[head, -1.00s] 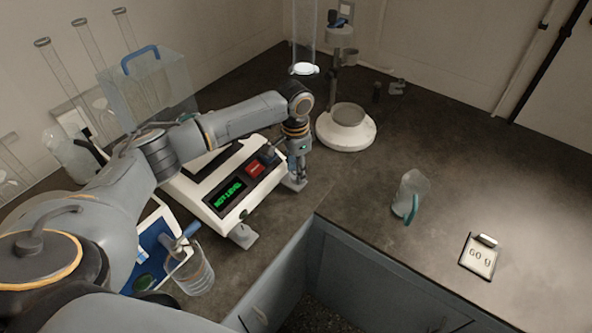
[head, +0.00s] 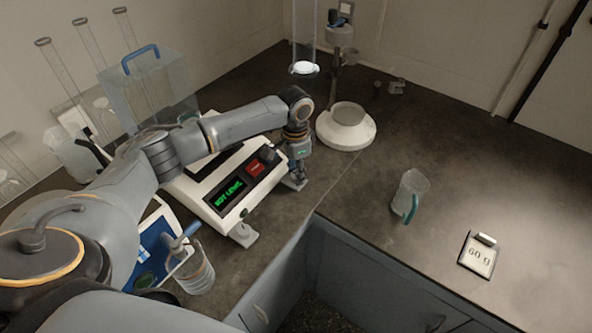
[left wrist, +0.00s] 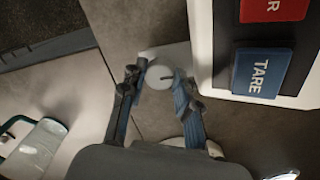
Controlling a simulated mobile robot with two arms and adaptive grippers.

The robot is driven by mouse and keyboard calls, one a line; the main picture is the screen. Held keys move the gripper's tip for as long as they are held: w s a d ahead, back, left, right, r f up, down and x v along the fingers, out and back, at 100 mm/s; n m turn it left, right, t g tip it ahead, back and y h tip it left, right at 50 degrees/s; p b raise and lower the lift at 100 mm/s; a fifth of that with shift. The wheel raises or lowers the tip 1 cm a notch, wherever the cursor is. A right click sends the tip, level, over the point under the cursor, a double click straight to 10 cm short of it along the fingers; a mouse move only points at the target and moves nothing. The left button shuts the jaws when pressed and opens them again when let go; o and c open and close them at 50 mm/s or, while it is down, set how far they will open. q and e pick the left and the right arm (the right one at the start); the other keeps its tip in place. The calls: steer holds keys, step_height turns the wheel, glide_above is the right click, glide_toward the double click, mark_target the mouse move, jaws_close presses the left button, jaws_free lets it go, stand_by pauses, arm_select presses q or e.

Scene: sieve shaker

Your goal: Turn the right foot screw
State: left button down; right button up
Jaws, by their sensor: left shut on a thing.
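The balance (head: 232,211) is a white device with a green display reading "NOT LEVEL", a red button and a dark knob-like part. Its right foot screw (left wrist: 158,75) shows in the left wrist view as a pale round knob with a dark mark. My left gripper (head: 294,183) points down at the balance's right front corner. In the left wrist view its fingertips (left wrist: 154,78) are closed on both sides of the knob. A blue TARE button (left wrist: 262,72) is beside it. The left foot (head: 243,235) sticks out at the front corner. My right gripper is not in view.
A glass beaker (head: 195,272) stands in front of the balance. A jug with a teal handle (head: 410,194) and a 60 g plate (head: 479,257) lie to the right. A round white stand (head: 346,133) is behind. The counter edge is close to the front.

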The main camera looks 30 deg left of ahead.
arm_select(q)
steer(key=m+p, duration=0.2)
steer(key=m, duration=0.1)
steer(key=shift+r, duration=0.1)
steer(key=m+p, duration=0.2)
steer(key=m, duration=0.3)
steer(key=shift+d, duration=0.1)
steer(key=m+p, duration=0.1)
steer(key=m, duration=0.7)
steer(key=shift+y, duration=0.3)
steer(key=shift+m, duration=0.6)
steer(key=c, duration=1.3)
jaws_free()
steer(key=shift+o, duration=0.2)
